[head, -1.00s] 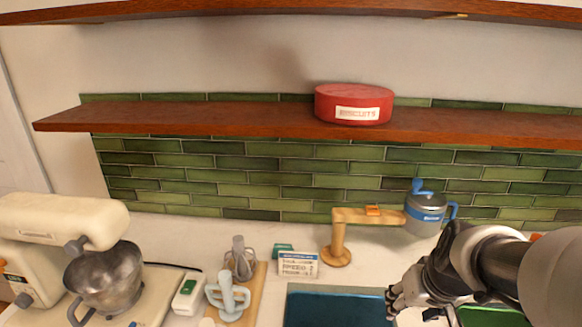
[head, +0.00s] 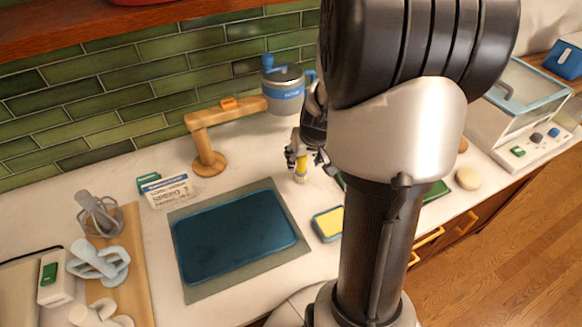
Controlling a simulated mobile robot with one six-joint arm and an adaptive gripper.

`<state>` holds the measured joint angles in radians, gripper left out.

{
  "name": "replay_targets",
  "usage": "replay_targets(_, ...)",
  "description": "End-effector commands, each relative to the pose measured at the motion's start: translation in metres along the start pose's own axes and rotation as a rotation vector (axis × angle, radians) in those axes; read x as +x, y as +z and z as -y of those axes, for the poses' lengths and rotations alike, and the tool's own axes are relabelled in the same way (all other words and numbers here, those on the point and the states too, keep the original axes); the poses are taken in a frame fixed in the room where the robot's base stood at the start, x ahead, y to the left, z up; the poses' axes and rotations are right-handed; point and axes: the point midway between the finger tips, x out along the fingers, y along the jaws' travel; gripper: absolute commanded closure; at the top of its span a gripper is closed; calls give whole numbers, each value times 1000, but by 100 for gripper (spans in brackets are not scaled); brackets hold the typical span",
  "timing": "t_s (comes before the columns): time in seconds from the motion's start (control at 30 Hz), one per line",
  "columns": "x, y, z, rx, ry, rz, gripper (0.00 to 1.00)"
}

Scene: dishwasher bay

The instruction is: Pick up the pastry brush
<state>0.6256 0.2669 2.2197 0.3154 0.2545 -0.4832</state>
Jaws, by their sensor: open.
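The pastry brush (head: 301,171), a small yellow piece with a pale lower end, shows at the fingers of my gripper (head: 300,158). It is on or just above the white counter, beyond the sink-like blue basin's right end. My gripper is open and points down at the brush. I cannot tell whether the brush is between the fingers or just behind them. My arm hides the area right of it.
The dark blue basin (head: 235,235) lies left of my arm, with a yellow sponge in a blue dish (head: 328,223) beside it. A wooden tap (head: 205,140) and a blue-banded pot (head: 284,88) stand behind. A glass-lidded appliance (head: 525,105) is at right.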

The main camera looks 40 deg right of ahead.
Motion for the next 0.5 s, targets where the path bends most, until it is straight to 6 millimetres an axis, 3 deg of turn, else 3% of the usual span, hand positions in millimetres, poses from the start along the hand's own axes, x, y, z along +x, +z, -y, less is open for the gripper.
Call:
replay_targets(0.1,17,0,0,1,-1,-1,51)
replay_targets(0.33,33,0,-1,0,0,0,51)
replay_targets(0.5,61,-1,-4,0,0,1,51)
